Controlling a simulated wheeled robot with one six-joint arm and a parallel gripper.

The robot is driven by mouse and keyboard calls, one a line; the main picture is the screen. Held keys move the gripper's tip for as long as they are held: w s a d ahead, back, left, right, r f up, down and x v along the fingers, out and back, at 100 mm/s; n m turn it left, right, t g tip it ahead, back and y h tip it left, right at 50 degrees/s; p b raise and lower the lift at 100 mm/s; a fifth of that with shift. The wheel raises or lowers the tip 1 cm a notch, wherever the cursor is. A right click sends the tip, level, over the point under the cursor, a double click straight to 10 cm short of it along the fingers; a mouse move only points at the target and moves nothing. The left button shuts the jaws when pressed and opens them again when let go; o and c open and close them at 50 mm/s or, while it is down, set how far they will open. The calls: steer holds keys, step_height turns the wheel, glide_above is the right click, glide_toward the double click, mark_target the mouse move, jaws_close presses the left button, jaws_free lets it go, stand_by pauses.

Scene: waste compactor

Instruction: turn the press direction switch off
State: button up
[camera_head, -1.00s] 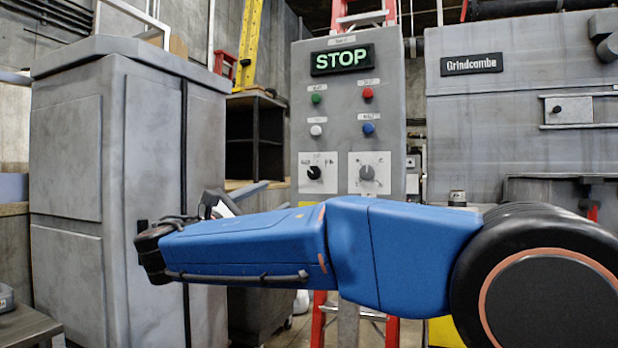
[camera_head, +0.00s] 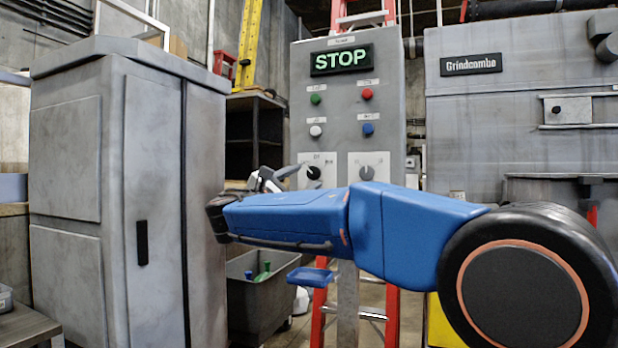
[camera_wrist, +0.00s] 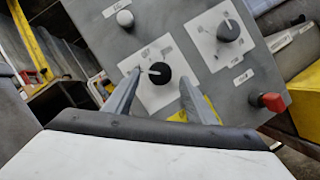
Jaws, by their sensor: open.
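The grey control panel (camera_head: 345,110) carries two rotary knobs on white plates. In the wrist view the gripper (camera_wrist: 160,80) is open, with one finger on each side of the black knob (camera_wrist: 160,73). Contact is not visible. The knob's white mark points left in that view. The other knob (camera_wrist: 228,31) is clear at upper right.
A lit STOP sign (camera_head: 342,60) and several push buttons sit above the knobs. A red knob (camera_wrist: 273,102) juts out at the panel's edge in the wrist view. A grey cabinet (camera_head: 85,180) stands left. A dark bin (camera_head: 262,305) lies below my arm.

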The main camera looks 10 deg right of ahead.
mark_target(311, 173)
steer(key=shift+x, duration=1.4)
steer(key=c, duration=1)
steer(key=shift+c, duration=0.2)
steer(key=shift+m, duration=0.4)
steer(key=m+g, duration=0.2)
steer(key=m, duration=0.2)
steer(key=shift+w+a+r, duration=0.1)
steer(key=shift+r, duration=0.05)
steer(key=m+g, duration=0.1)
steer(key=m, duration=0.2)
steer(key=m+g+y, duration=0.1)
steer(key=m, duration=0.2)
steer(key=shift+r, duration=0.15)
